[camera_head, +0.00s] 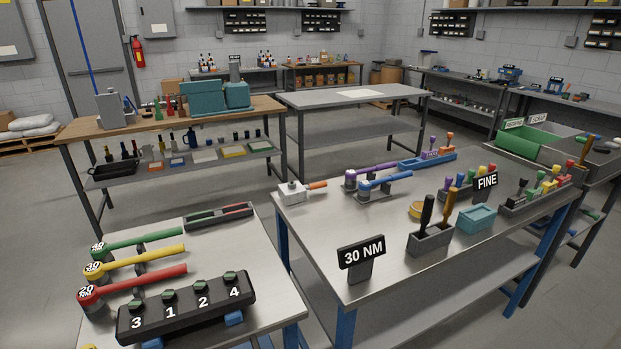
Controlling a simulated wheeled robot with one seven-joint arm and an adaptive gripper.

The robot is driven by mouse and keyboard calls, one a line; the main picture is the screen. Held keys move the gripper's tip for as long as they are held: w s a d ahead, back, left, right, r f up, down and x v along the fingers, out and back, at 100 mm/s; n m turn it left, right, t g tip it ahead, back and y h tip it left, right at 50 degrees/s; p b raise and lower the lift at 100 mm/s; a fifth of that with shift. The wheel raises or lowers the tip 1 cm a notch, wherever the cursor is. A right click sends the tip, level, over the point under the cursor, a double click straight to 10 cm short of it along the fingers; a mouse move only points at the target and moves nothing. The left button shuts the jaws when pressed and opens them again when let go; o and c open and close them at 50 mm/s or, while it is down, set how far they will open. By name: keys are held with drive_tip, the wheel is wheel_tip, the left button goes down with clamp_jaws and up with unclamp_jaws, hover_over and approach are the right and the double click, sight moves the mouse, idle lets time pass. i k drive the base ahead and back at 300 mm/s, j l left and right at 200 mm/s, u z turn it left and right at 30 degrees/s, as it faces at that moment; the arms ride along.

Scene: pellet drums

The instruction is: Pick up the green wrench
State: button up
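The green wrench (145,243) lies on the near left metal table, its round head at the left with a white label that seems to read 40. Its handle points right and slightly away from me. It is the farthest of three similar wrenches in a row. A yellow wrench (148,260) lies just nearer, and a red wrench (145,281) nearer still. Their heads rest on dark supports. The green handle looks unobstructed along its length. My gripper is not in view.
A black block (186,309) numbered 3, 1, 2, 4 stands in front of the wrenches. A dark tray (218,215) lies behind them at the right. The right table (330,222) holds a 30 NM sign (361,252), a purple wrench (372,170) and a blue wrench (385,181). Floor separates the tables.

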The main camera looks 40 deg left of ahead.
sight(100, 251)
drive_tip(key=u, duration=2.05)
drive_tip(key=i+j+u, duration=0.1)
drive_tip(key=i+j, duration=0.15)
drive_tip(key=i+j+z, duration=0.25)
drive_tip(key=i+j, duration=0.15)
drive_tip(key=i+j+z, duration=0.25)
drive_tip(key=j, duration=0.35)
drive_tip(key=i, duration=0.1)
